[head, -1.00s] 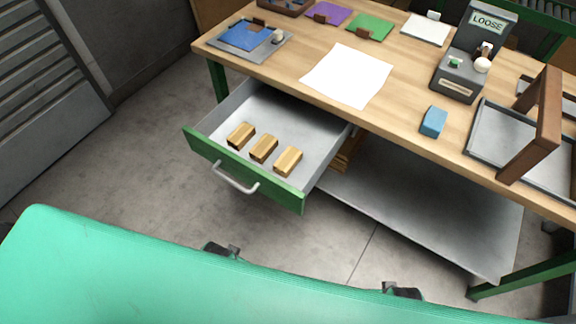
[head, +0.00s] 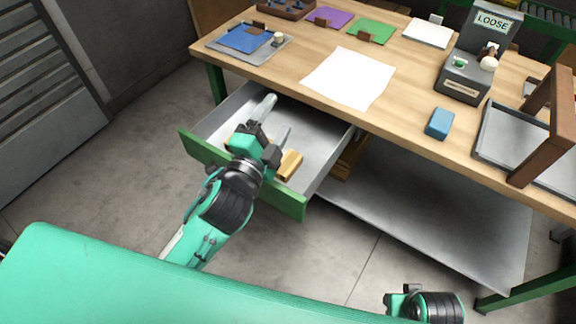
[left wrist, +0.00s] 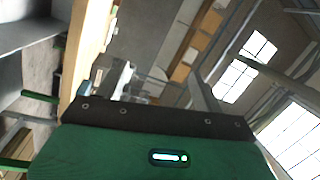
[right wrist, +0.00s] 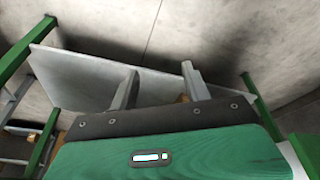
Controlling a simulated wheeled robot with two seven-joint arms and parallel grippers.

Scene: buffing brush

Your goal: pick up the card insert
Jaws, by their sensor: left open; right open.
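I cannot tell for sure which thing is the card insert. Flat card-like pieces lie on the bench: a blue one (head: 243,37) on a grey tray at the far left, a purple one (head: 330,16), a green one (head: 371,30) and a white one (head: 428,33) along the back. A larger white sheet (head: 348,78) lies near the front edge. My left gripper (head: 274,118) is open and empty above the open drawer, partly hiding the wooden blocks in it. My right gripper is open and empty, its fingers showing in the right wrist view (right wrist: 160,88).
The green-fronted drawer (head: 287,200) stands open, with a wooden block (head: 290,164) visible. A grey device marked LOOSE (head: 466,75), a blue block (head: 440,123) and a tray with a brown frame (head: 542,140) stand right on the bench. A lower shelf (head: 430,215) lies below.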

